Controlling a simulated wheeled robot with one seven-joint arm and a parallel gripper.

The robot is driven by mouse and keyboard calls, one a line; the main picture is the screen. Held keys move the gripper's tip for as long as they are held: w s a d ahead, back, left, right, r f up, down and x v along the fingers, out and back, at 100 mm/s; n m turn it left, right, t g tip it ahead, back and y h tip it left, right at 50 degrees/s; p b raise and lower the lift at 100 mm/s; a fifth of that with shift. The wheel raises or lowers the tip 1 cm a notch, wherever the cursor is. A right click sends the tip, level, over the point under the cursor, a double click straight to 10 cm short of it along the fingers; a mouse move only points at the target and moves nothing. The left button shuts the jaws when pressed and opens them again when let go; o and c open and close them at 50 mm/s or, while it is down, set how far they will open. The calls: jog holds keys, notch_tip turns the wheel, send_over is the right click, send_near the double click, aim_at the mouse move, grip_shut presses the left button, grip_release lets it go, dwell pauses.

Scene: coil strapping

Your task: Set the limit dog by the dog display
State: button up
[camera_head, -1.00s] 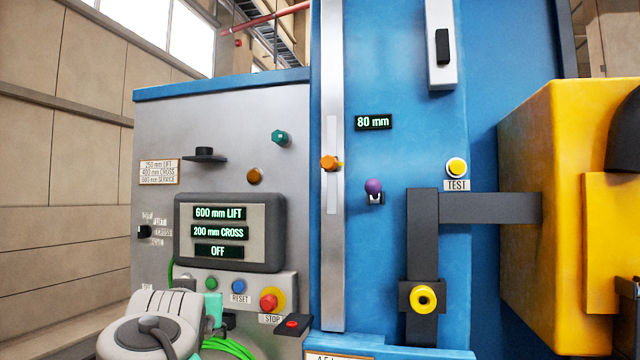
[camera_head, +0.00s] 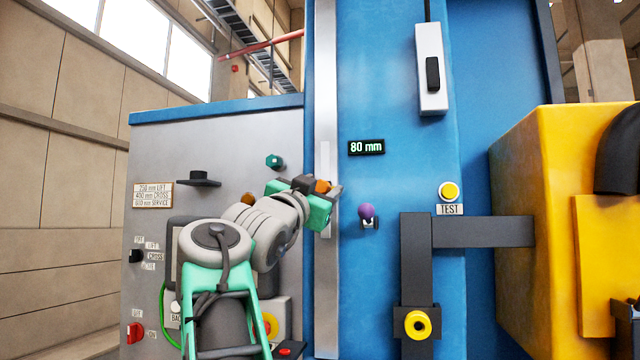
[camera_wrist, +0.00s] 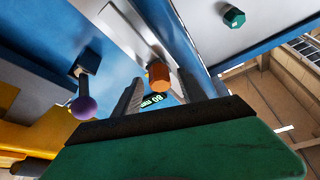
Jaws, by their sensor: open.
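The limit dog is an orange knob (camera_head: 321,187) on the light metal rail (camera_head: 326,90). In the wrist view the orange knob (camera_wrist: 159,78) sits between the two dark fingers, near their tips. My gripper (camera_head: 330,192) is at the knob and open; its fingers (camera_wrist: 160,92) stand apart on either side. The dog display (camera_head: 366,147) reads 80 mm, to the right of the rail. It is partly hidden behind the knob in the wrist view (camera_wrist: 153,100).
A purple-tipped lever (camera_head: 367,212) sticks out right of the rail. A yellow TEST button (camera_head: 449,191) and a dark bracket (camera_head: 418,260) are farther right. A green knob (camera_head: 275,161) is left of the rail. My arm hides most of the control screen.

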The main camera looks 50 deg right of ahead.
jog(key=shift+c, duration=0.4)
jog(key=shift+a, duration=0.1)
grip_shut()
dwell(0.8)
